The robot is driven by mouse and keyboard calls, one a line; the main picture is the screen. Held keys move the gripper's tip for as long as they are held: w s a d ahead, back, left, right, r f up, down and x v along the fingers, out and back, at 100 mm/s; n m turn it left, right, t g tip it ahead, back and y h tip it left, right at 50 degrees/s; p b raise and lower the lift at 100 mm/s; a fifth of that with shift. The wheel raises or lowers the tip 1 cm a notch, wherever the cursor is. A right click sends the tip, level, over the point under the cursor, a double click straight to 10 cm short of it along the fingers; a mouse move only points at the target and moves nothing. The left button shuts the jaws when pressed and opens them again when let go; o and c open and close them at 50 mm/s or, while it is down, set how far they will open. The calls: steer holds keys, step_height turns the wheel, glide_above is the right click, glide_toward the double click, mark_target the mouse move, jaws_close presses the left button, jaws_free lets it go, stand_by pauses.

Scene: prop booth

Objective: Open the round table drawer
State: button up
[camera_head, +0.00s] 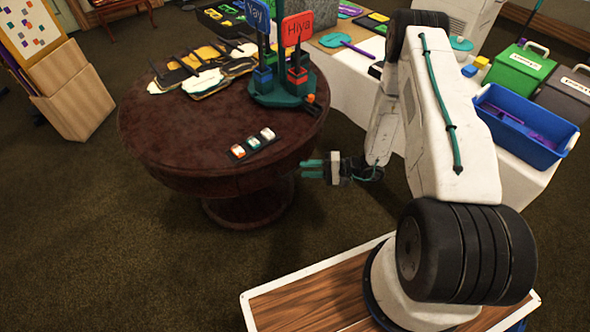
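The round table (150,120) is dark reddish brown, with a thick rim and a pedestal base, left of centre. I cannot make out a drawer front or a handle on the part of its side that shows. My gripper (308,169) has two teal fingers pointing left, with a narrow gap between them and nothing seen in it. It is near the table's right side, at about the height of the side below the top. From this view I cannot tell how far the fingertips are from the table, but no contact shows.
On the round table are a teal stand (281,92) with signs, a strip of switches (252,144) and several dark-handled paddles. A white table (350,85) at the right bears a blue bin (525,135). Dark carpet (90,230) lies free in front and left.

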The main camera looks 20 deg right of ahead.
mark_target(295, 169)
steer(key=x, duration=0.5)
steer(key=shift+c, duration=0.2)
jaws_close()
steer(key=shift+d, duration=0.1)
